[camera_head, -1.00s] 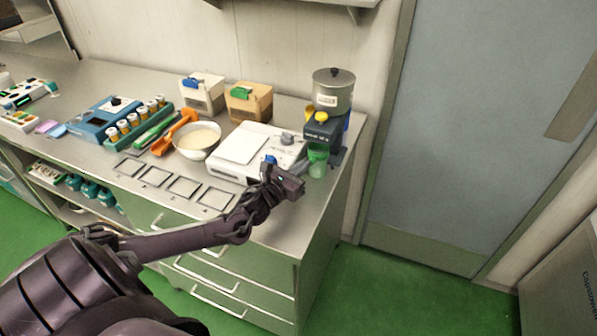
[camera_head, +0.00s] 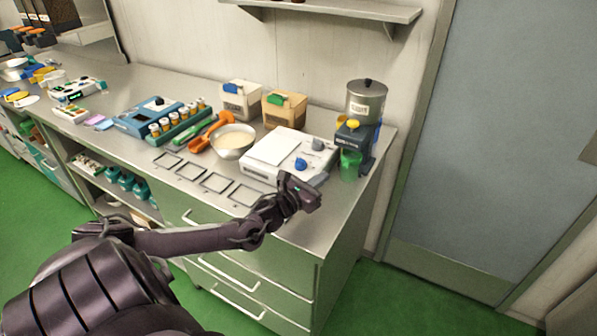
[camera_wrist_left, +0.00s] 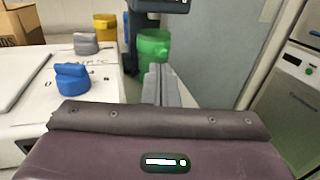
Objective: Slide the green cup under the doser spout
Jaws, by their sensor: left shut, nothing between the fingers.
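The green cup (camera_head: 350,164) stands upright on the counter at the foot of the doser (camera_head: 364,104), below the front of its dark head. I cannot make out the spout or tell whether the cup is centred under it. My right gripper is out of view.
A white scale with a blue knob (camera_head: 300,164) sits left of the cup; the knob also shows in the left wrist view (camera_wrist_left: 72,79). A bowl (camera_head: 233,146) and two boxes stand further left. The counter's right edge is close by the doser. Bare counter lies in front of the cup.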

